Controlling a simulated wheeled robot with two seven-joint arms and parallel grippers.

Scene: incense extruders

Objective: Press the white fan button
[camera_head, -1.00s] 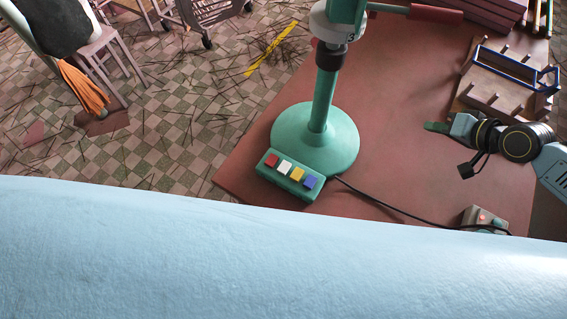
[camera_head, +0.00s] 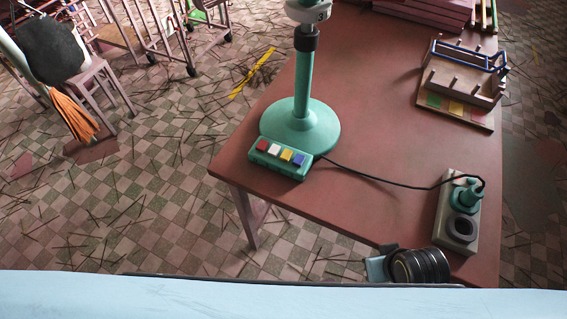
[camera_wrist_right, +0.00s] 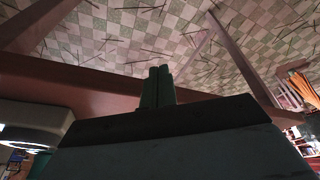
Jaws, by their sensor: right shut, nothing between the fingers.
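The fan's teal round base (camera_head: 300,124) and post stand near the left edge of the reddish-brown table (camera_head: 385,140). A teal button panel (camera_head: 282,171) sits at the base's front, with red, white, yellow and blue buttons in a row. The white fan button (camera_head: 274,150) is second from the left, uncovered. My right wrist (camera_head: 418,266) is at the table's front edge, in front of and to the right of the panel. In the right wrist view my right gripper (camera_wrist_right: 158,70) is shut and empty, its fingers together, with no button visible there. My left gripper is not in view.
A black cable (camera_head: 385,183) runs from the fan to a power strip (camera_head: 446,230) at the table's right front. A wooden rack (camera_head: 465,88) stands at the back right. The table middle is mostly clear. A chair (camera_head: 90,85) stands on the checkered floor at left.

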